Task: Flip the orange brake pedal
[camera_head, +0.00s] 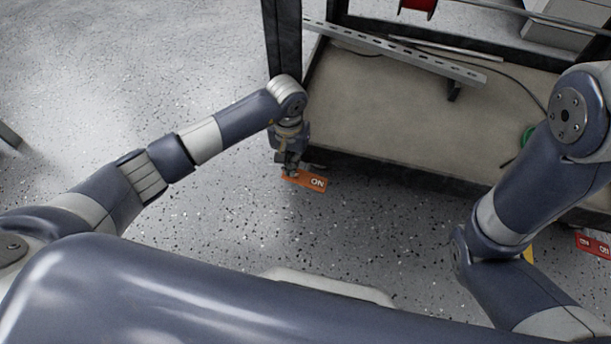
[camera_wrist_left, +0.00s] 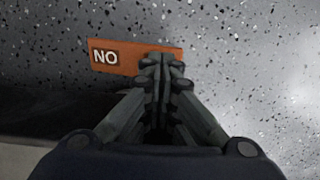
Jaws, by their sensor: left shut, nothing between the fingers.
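The orange brake pedal (camera_head: 312,181) sticks out low beside the bench's front left corner, with white lettering on its top. My left gripper (camera_head: 289,170) is at the pedal's left end, pointing down at it. In the left wrist view the orange pedal (camera_wrist_left: 122,58) lies just beyond my left fingertips (camera_wrist_left: 162,62), which cover part of its right half. The fingers are shut with nothing between them. Whether they touch the pedal I cannot tell. My right arm shows at the right of the head view, but its gripper is not visible.
The bench (camera_head: 400,115) has a dark frame and a post (camera_head: 283,40) close to my left wrist. A perforated metal rail (camera_head: 400,52) lies across it. A red pedal (camera_head: 594,246) and part of a yellow one (camera_head: 528,254) are at the right.

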